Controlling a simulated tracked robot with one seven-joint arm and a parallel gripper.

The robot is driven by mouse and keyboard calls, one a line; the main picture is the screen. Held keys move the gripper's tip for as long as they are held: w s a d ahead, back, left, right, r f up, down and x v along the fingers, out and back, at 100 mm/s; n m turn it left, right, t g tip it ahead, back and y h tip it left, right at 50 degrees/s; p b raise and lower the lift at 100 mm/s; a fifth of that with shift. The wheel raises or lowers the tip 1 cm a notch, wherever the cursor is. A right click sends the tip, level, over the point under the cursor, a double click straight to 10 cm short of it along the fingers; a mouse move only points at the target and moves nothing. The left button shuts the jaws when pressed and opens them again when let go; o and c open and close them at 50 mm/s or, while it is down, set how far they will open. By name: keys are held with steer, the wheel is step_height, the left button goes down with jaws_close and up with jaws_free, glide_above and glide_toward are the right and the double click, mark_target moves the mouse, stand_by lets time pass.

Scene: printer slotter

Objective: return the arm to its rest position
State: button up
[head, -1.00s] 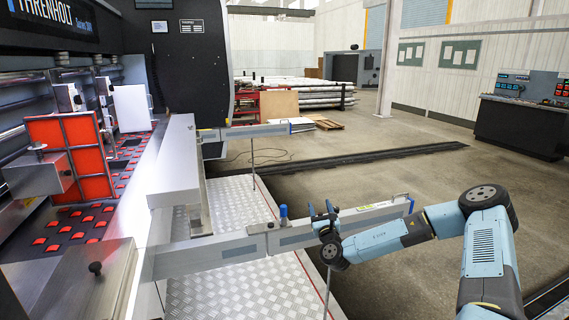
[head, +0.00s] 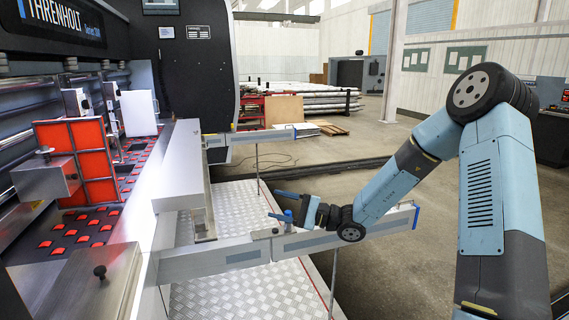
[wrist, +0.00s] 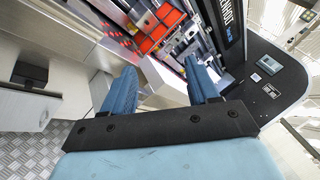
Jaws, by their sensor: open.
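My gripper (head: 283,205) is in the middle of the head view, at the end of my bent blue arm. It points left, toward the machine, and appears close to the metal rail (head: 225,256); I cannot tell the exact gap. In the wrist view, its two blue fingers (wrist: 162,88) stand apart with nothing between them. Beyond the fingers lie the machine's red blocks and its dark side panel (wrist: 268,80), seen tilted.
The printer slotter (head: 60,25) fills the left, with red panels (head: 85,150) and a long metal beam (head: 178,165). A second rail (head: 258,136) reaches out farther back. A chequered metal platform (head: 240,292) lies below. Open floor (head: 395,250) is to the right.

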steer(key=s+d+r+n+g+h, duration=0.25)
steer(key=s+n+h, duration=0.2)
steer(key=s, duration=0.35)
steer(key=s+d+r+n+g+h, duration=0.1)
steer(key=s+d+n+g+h, duration=0.2)
steer(key=s+h, duration=0.45)
steer(key=s+d+r+t+h, duration=0.3)
steer(key=s+d+r+h, duration=0.1)
steer(key=s+d, duration=0.3)
steer(key=s+d+r+n+t+h, duration=0.1)
steer(key=s+d+r+t+h, duration=0.2)
steer(key=d, duration=0.9)
steer(key=s+r+t, duration=0.1)
steer(key=s+r, duration=0.2)
steer(key=s, duration=0.1)
steer(key=shift+s+r+h, duration=0.25)
steer(key=shift+r+h, duration=0.1)
steer(key=shift+h, duration=0.05)
